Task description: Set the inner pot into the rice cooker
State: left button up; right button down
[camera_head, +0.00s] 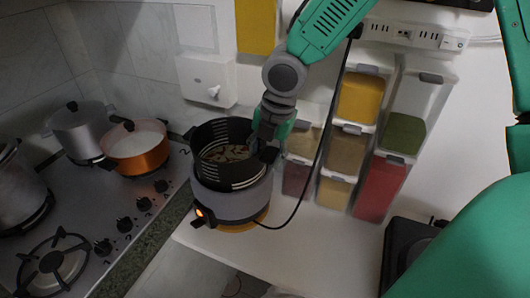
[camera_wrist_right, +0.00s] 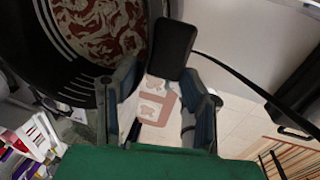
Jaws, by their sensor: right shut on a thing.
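My left gripper is not in view.
The cooker has an orange light and a black cable (camera_head: 305,190). A stove with an orange pot (camera_head: 138,158) and a grey pot (camera_head: 80,128) is at left. Clear spice dispensers (camera_head: 378,190) stand close at right. White counter is free in front of them.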

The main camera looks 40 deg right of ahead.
jog(key=shift+f+b, duration=1.65)
jog(key=shift+f, duration=1.25)
jog(key=c, duration=0.9)
grip_release()
jog(key=shift+o, duration=0.2)
jog(key=shift+s+f, duration=0.1)
jog(key=shift+f, duration=0.05)
jog(key=shift+r, duration=0.4)
notch_tip(320, 180, up, 11)
send_over(263, 181)
jog(key=s+d, duration=0.2)
jog(key=shift+s+a, duration=0.1)
jog(key=shift+a, duration=0.1)
